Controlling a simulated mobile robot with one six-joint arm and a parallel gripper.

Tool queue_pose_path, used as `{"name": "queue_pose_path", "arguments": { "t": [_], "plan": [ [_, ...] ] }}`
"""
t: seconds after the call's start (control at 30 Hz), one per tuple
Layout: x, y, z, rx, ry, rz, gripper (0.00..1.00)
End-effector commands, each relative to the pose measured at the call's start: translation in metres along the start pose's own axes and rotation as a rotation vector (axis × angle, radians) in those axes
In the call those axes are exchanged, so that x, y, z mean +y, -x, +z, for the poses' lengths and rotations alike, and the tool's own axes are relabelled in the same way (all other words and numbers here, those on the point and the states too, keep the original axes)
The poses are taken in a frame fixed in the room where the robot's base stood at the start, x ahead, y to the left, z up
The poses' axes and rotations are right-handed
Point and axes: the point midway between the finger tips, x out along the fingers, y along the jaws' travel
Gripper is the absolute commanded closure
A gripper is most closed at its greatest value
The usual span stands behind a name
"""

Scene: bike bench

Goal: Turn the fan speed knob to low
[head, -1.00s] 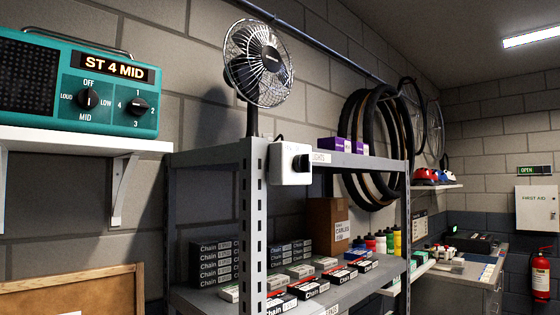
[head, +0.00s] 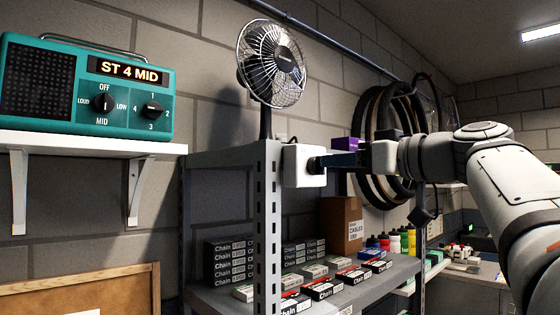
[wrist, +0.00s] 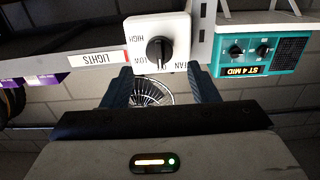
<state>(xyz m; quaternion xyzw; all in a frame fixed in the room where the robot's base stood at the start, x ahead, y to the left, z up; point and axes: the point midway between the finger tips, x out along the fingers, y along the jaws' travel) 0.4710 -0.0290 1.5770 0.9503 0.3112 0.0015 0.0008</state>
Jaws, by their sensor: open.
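The fan speed knob (wrist: 158,49) is a round black knob on a white box (head: 297,172) at the shelf's corner post. The caged fan (head: 271,64) stands above the box.
A teal radio (head: 85,87) with two knobs sits on a white wall shelf at left. The grey metal shelf (head: 266,215) holds chain boxes, a cardboard box (head: 341,224) and bottles. A purple box (head: 388,136) stands on its top behind my gripper. Tyres (head: 377,110) hang behind.

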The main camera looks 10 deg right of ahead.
Motion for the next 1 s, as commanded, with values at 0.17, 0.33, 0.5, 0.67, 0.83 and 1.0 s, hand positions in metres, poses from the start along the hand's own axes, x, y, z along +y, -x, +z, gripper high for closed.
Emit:
{"name": "queue_pose_path", "arguments": {
  "t": [0.17, 0.33, 0.5, 0.67, 0.83, 1.0],
  "plan": [
    [0.0, -0.026, -0.001, -0.002, -0.004, -0.004, 0.46],
    [0.0, -0.041, 0.0, -0.002, -0.003, -0.001, 0.46],
    [0.001, -0.046, 0.001, -0.003, -0.002, 0.002, 0.46],
    [0.001, -0.045, 0.001, -0.002, -0.002, 0.002, 0.46],
    [0.001, -0.045, 0.001, -0.002, -0.002, 0.003, 0.57],
    [0.001, -0.045, 0.001, -0.002, -0.002, 0.003, 0.71]
  ]
}}
